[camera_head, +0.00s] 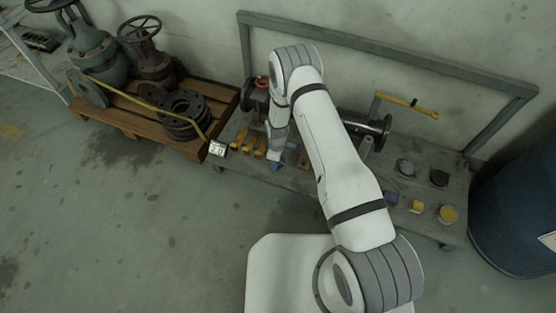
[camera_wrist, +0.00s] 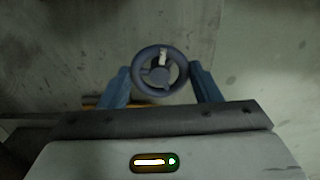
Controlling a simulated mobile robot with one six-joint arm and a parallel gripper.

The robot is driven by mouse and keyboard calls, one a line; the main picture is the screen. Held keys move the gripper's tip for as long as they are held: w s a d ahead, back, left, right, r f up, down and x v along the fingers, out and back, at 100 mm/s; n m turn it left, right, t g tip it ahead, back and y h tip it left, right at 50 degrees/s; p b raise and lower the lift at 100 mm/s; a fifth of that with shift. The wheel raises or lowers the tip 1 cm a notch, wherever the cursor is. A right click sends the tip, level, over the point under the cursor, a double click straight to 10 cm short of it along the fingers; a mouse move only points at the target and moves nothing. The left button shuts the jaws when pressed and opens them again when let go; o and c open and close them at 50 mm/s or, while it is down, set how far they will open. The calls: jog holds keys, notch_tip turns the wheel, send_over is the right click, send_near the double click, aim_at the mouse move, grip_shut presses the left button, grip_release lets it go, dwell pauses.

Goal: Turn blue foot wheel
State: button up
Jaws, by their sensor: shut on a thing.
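The foot wheel (camera_wrist: 157,76) shows in the wrist view as a dark grey-blue ring with spokes, a hub and a small pale mark near its top. My gripper (camera_wrist: 159,69) has its two blue fingers at the left and right sides of the wheel's rim, shut on it. In the head view my gripper (camera_head: 277,165) reaches down at the front edge of the workbench, with small blue parts at its end. The wheel itself cannot be told apart from the fingers there.
The grey cart (camera_head: 340,187) carries yellow blocks (camera_head: 247,141), a flanged pipe (camera_head: 375,127) and several small round pieces. A wooden pallet (camera_head: 130,118) with valves and flanges stands at the left. A blue drum (camera_head: 515,215) stands at the right. The front floor is clear.

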jog(key=shift+s+n, duration=0.15)
jog(key=shift+n, duration=1.45)
jog(key=shift+a, duration=0.1)
jog(key=o, duration=1)
notch_tip(320, 180, up, 8)
jog(key=shift+f+p, duration=0.1)
jog(key=shift+p, duration=1.05)
